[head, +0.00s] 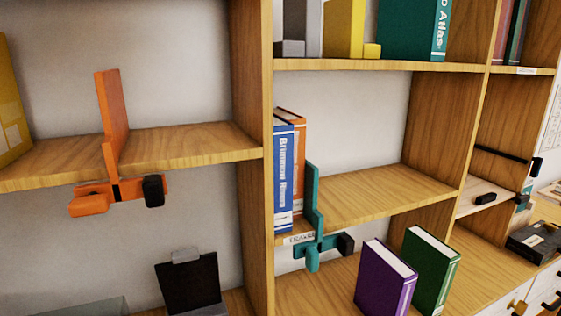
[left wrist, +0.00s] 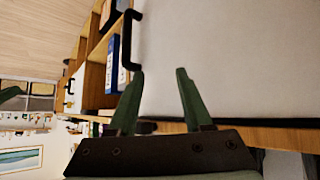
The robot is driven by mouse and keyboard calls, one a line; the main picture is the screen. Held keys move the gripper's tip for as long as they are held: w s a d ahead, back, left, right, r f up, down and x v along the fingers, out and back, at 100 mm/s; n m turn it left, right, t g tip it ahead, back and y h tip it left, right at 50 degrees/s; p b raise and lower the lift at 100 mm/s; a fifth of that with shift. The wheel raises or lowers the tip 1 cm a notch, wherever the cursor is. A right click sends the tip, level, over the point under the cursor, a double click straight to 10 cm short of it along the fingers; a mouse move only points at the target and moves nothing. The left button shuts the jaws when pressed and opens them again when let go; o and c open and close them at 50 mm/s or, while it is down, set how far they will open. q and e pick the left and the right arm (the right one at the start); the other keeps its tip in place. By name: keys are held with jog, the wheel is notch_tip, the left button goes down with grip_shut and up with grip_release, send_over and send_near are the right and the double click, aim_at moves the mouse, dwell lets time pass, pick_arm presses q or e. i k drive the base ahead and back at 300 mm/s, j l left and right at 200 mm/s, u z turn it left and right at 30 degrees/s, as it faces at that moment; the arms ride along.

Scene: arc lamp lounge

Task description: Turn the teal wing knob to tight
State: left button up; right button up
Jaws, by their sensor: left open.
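The teal wing knob (head: 312,260) sits under the front edge of the middle shelf in the head view, at the foot of an upright teal bookend (head: 313,195). A black block (head: 346,244) is just to its right. The bookend stands against the right side of a blue book (head: 285,180) and an orange book (head: 300,130). My left gripper (left wrist: 160,72) shows only in the left wrist view, with its two green fingers apart and nothing between them. It is not in the head view, so its distance from the knob cannot be told. My right gripper is in neither view.
A purple book (head: 385,277) and a green book (head: 431,270) stand below and right of the knob. An orange bookend (head: 112,120) with a similar clamp is on the left shelf. A dark hooked bar (left wrist: 128,40) shows near the left fingers in the wrist view.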

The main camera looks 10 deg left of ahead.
aim_at(311, 254)
jog(key=i+l+u, duration=0.15)
jog(key=l+u, duration=0.2)
jog(key=i+l+u, duration=0.15)
jog(key=l+u, duration=0.55)
jog(key=l, duration=0.2)
